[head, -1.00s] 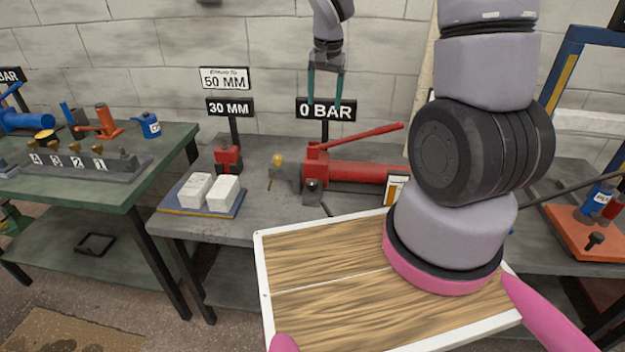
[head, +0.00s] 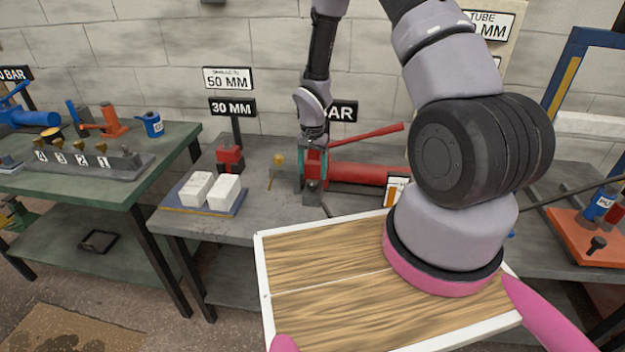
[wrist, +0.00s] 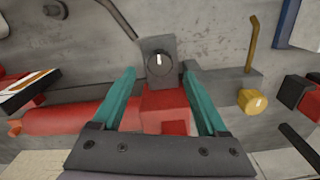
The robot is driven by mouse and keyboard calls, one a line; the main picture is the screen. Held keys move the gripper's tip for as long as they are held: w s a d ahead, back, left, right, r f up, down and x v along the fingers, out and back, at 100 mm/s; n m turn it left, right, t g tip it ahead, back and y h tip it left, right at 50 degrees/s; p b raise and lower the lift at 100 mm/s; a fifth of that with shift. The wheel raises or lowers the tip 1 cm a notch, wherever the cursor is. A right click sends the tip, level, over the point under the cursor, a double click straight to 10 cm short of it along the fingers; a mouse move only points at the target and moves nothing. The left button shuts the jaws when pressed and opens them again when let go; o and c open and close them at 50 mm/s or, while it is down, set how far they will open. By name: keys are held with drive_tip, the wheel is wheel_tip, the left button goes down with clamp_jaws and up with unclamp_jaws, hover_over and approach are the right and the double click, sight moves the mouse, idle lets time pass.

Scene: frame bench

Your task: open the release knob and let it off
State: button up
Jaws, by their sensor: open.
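The red hand pump (head: 365,172) lies on the grey bench, with its long red lever (head: 368,131) raised to the right. A dark round knob with a white mark (wrist: 159,62), apparently the release knob, sits on a grey block at the pump's end. It also shows low between the fingers in the head view (head: 312,186). My gripper (head: 314,178) is open and points down over the pump's end. In the wrist view its teal fingers (wrist: 159,74) stand either side of the red block, with the knob just beyond the tips. Contact cannot be told.
A brass knob (wrist: 252,102) with a bent rod stands beside the pump. White blocks (head: 224,190) lie on a blue plate to the left. A red jack (head: 229,158) stands behind them. The gauge sign (head: 343,112) is partly hidden by my arm. A wooden board (head: 330,262) is in front.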

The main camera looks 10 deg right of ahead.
sight(312, 182)
drive_tip(key=shift+f, duration=2)
clamp_jaws()
